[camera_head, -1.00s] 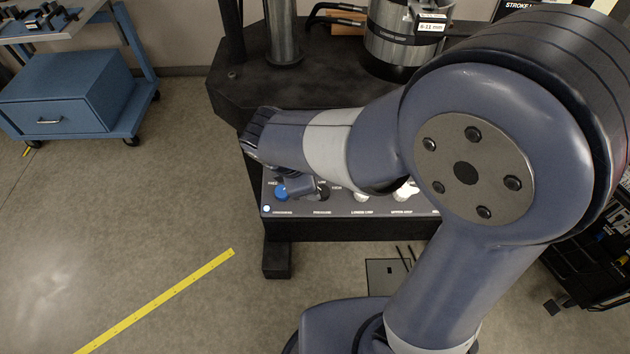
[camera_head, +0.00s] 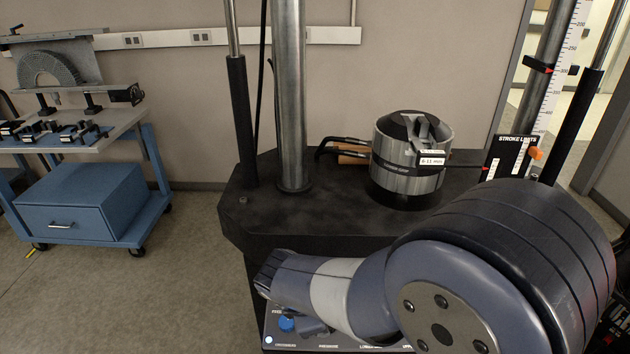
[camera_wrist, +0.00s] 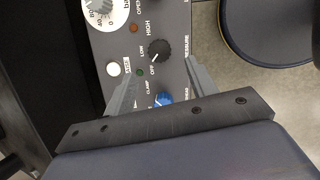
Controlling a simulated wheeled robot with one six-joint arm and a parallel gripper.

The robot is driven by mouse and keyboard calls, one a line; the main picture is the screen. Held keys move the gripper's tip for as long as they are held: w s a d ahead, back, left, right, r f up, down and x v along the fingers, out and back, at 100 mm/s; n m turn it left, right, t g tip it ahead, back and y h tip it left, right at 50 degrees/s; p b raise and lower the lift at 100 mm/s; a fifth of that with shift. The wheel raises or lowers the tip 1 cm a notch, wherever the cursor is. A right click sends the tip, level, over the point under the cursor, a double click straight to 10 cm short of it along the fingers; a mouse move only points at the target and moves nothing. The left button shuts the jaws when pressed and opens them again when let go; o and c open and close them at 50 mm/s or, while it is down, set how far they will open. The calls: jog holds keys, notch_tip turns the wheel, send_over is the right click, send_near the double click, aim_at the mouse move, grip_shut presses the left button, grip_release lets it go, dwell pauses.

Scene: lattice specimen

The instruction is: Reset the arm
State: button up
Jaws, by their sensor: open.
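My arm (camera_head: 440,295) fills the lower right of the head view, reaching left over the front of the black machine base. Its wrist end is above the control panel (camera_head: 275,342); the fingers are not clearly seen there. In the wrist view my gripper (camera_wrist: 160,67) is open, with its two grey fingers apart and nothing between them but the panel below. A black knob (camera_wrist: 159,50) shows between the fingertips. A blue knob (camera_wrist: 163,99) lies nearer the gripper body and is partly hidden by it. A white button (camera_wrist: 113,69) is left of the fingers.
The black machine base (camera_head: 330,218) carries steel columns and a grey cylindrical grip (camera_head: 412,155). A stroke limits sign (camera_head: 508,155) stands at right. A blue cart (camera_head: 85,200) with tools is at left. Floor (camera_head: 150,300) between cart and machine is clear.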

jog(key=b+x, duration=0.1)
jog(key=x, duration=0.6)
